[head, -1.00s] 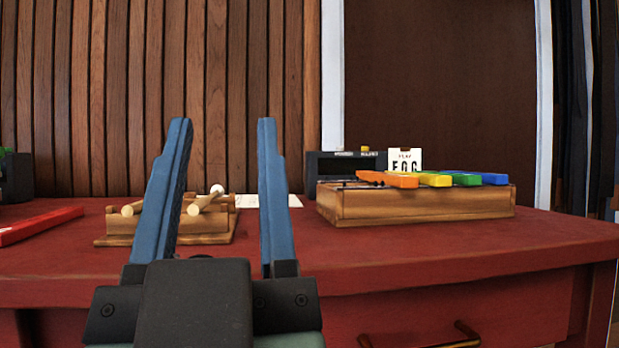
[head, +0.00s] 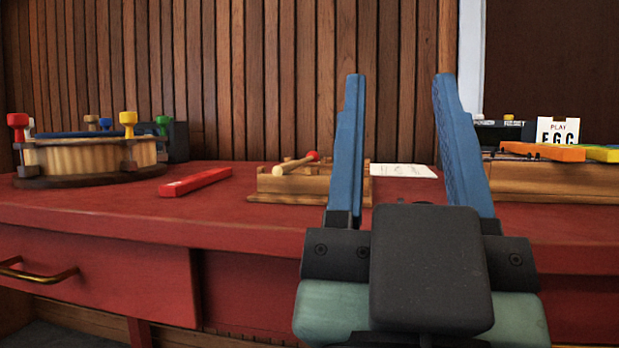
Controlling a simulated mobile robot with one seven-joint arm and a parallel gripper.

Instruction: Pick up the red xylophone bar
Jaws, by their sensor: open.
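The red xylophone bar (head: 195,182) lies flat on the red desk top, left of centre in the head view. It lies between a round drum-like piece and a wooden mallet stand. My gripper (head: 396,85) is open and empty, its two blue fingers pointing up in the picture. It is well to the right of the red bar and not touching it. The xylophone (head: 555,178) stands at the right with orange and yellow bars showing; its right part is cut off by the frame edge.
The wooden mallet stand (head: 262,186) with mallets is partly hidden behind my left finger. The round drum-like piece (head: 85,158) with coloured knobs stands at the left. The desk front (head: 90,265) has a brass handle.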

